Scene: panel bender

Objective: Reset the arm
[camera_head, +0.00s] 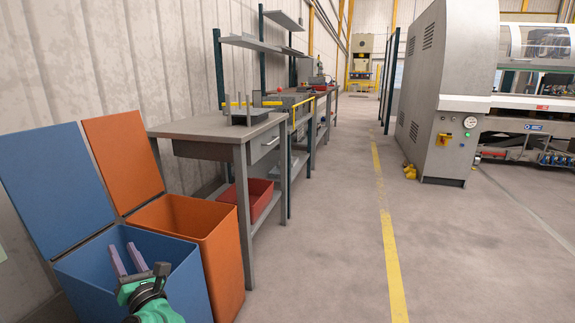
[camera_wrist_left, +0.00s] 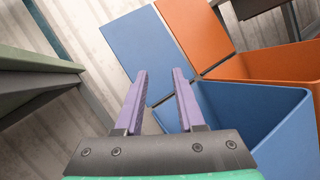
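My left gripper (camera_head: 128,259) is at the lower left of the head view, over the open blue bin (camera_head: 185,276). Its two purple fingers are spread apart with nothing between them. The fingers also show in the left wrist view (camera_wrist_left: 158,80), open and empty, with the blue bin (camera_wrist_left: 285,137) to their right. I cannot tell from the pictures how far the fingertips are above or inside the bin. My right gripper is not in view.
An orange bin (camera_head: 225,255) with its lid raised stands right beside the blue one. A grey workbench (camera_head: 190,127) with a red tray (camera_head: 262,195) on its lower shelf stands behind. A large grey machine (camera_head: 435,90) is at right. The floor between is clear.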

